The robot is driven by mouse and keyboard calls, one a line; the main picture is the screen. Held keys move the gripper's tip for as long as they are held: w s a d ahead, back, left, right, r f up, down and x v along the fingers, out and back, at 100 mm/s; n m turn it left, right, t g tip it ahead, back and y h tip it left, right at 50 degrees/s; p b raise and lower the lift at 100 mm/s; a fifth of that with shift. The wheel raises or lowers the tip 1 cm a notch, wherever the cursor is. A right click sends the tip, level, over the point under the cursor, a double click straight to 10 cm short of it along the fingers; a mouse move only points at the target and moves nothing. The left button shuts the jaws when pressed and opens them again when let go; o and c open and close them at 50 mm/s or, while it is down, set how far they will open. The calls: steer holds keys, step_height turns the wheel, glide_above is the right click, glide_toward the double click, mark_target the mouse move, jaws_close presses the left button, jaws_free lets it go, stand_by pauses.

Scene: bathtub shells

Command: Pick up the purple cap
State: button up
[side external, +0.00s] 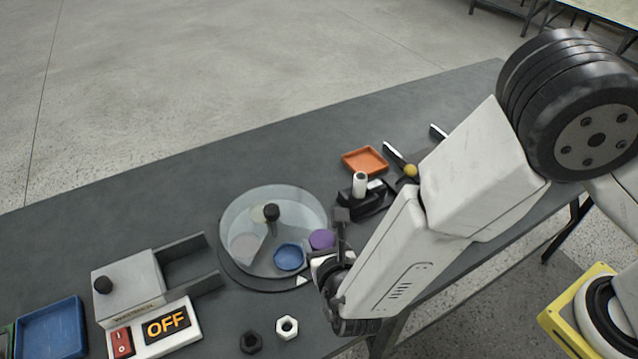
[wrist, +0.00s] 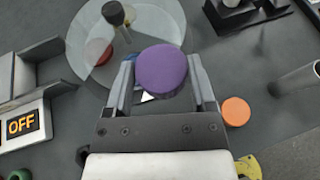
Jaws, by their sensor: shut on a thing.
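The purple cap (side external: 321,239) is a round disc at the right edge of the clear round dome or disc (side external: 236,212) in the side view. In the wrist view the purple cap (wrist: 162,70) sits between the two fingers. My gripper (wrist: 161,64) is shut on it, with one finger on each side. In the side view my gripper (side external: 329,240) comes from the right, and its fingers partly hide the cap's right side. I cannot tell how high the cap is above the table.
A blue disc (side external: 289,257) lies beside the cap, and a dark knob (side external: 271,213) stands at the clear piece's middle. An orange tray (side external: 365,160) and black fixture lie behind. A grey slotted block (side external: 130,283), OFF switch box (side external: 160,325) and blue tray (side external: 50,330) are left.

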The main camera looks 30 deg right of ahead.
steer(key=s+d+r, duration=0.2)
steer(key=s, duration=0.3)
steer(key=shift+d+r, duration=0.25)
steer(key=shift+d, duration=0.15)
